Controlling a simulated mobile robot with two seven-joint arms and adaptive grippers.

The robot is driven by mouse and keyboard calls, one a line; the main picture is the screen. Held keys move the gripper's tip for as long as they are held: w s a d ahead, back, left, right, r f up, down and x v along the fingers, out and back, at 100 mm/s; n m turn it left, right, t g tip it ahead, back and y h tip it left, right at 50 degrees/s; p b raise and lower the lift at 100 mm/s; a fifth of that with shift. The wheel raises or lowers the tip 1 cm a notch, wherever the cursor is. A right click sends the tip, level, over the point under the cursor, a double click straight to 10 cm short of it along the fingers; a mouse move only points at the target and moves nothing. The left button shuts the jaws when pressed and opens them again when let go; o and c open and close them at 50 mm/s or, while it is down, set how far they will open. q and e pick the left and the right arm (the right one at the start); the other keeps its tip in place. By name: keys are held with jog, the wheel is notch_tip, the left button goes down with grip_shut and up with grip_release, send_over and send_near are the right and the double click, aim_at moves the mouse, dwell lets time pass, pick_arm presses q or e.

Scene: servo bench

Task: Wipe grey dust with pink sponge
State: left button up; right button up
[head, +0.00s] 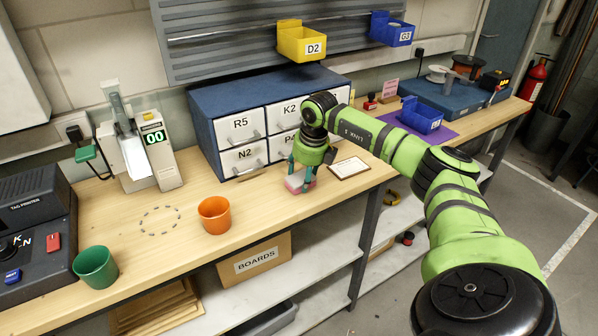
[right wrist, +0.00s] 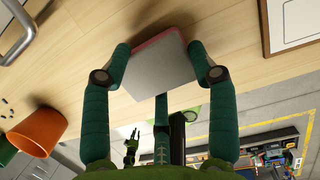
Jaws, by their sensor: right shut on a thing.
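My right gripper (head: 301,182) is shut on the pink sponge (head: 298,185), at the bench in front of the drawer cabinet. I cannot tell whether the sponge touches the bench top. A broken ring of grey marks (head: 160,220) lies on the wood left of the orange cup, apart from the sponge. Separate dust is not clearly visible. A small dark claw-like shape (right wrist: 131,146), perhaps my left gripper, shows low in the right wrist view.
An orange cup (head: 214,214) stands between the ring and the sponge; a green cup (head: 95,267) stands at the front left. The drawer cabinet (head: 222,132) is behind the gripper. A framed card (head: 349,168) lies to its right. Bench (head: 180,191) behind the orange cup is clear.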

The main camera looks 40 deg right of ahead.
jog(key=shift+r+p, duration=2.5)
jog(key=shift+r, duration=0.45)
jog(key=shift+r, duration=0.1)
notch_tip(320, 180, up, 3)
jog(key=p, duration=0.2)
jog(key=shift+p, duration=0.3)
